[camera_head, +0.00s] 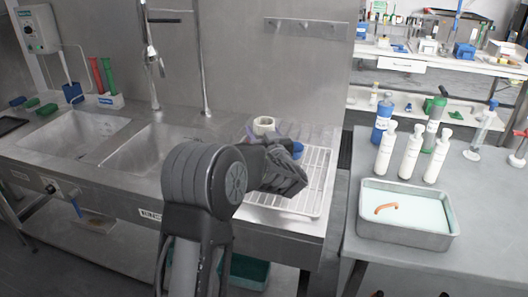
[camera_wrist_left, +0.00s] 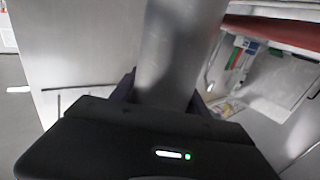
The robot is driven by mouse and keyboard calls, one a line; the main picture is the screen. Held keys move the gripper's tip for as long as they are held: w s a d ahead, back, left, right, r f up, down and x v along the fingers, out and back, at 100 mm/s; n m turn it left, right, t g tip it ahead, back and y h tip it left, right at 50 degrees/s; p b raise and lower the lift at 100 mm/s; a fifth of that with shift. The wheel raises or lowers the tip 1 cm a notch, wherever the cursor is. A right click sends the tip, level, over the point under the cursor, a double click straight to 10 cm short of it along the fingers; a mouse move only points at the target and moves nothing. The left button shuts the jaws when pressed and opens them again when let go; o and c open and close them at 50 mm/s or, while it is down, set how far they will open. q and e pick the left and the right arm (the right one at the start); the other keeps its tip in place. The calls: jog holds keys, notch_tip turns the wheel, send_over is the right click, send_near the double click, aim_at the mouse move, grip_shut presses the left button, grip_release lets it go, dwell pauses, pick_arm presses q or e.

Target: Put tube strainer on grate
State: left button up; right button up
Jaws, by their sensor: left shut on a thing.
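The tube strainer (camera_wrist_left: 172,50) is a grey metal cylinder. It stands up between the two dark fingers of my left gripper (camera_wrist_left: 162,92), which is shut on it. In the head view the pale round rim of the strainer (camera_head: 263,123) shows above my left gripper (camera_head: 259,139), at the back left of the grate. The grate (camera_head: 318,180) is a white wire rack on the counter right of the sinks. My arm and wrist hide the strainer's lower part and some of the grate, so I cannot tell whether they touch. My right gripper cannot be made out clearly.
A blue object (camera_head: 297,149) shows beside my wrist over the grate. Two sinks (camera_head: 150,148) lie to the left. The right table holds white bottles (camera_head: 410,152) and a metal tray (camera_head: 407,236). The right and front of the grate are clear.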

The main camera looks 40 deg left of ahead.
pick_arm(q)
grip_shut()
jog(key=shift+r, duration=0.2)
notch_tip(320, 180, up, 10)
jog(key=shift+f+p, duration=0.15)
jog(key=shift+p, duration=0.15)
dwell(0.3)
dwell(0.5)
